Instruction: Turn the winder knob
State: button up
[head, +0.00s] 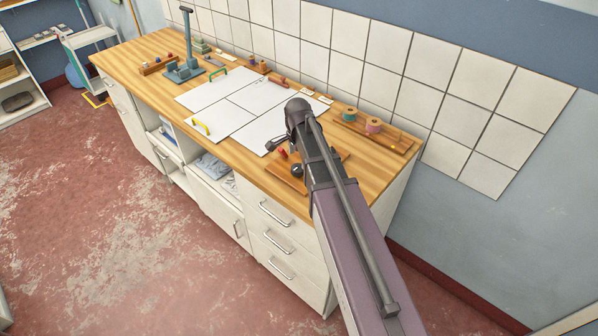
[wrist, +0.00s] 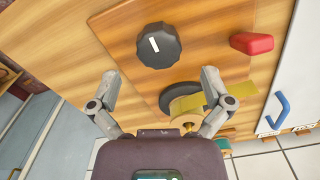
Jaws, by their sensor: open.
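The winder knob (wrist: 158,45) is black with a scalloped rim and a white bar mark on its top. It sits on a wooden board (wrist: 120,28) on the bench. My gripper (wrist: 160,76) is open and empty, its two fingers spread to either side below the knob in the wrist view, with a gap between them and the knob. A yellow spool or tape (wrist: 190,106) with a dark disc lies beside the knob, partly behind my right finger. In the head view my gripper (head: 277,147) is over the bench's near right part, largely hidden by my arm.
A red block (wrist: 251,43) and a blue handle (wrist: 274,114) are to the right of the knob in the wrist view. White panels (head: 235,105) cover the bench middle. Thread spools (head: 373,125) stand on a rear tray. A tiled wall (head: 390,45) bounds the back.

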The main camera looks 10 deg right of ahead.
aim_at(298, 167)
jog(key=shift+f+b, duration=1.7)
jog(key=shift+f, duration=0.3)
jog(key=c, duration=1.1)
jog(key=shift+d, duration=0.1)
jog(key=shift+c, duration=0.2)
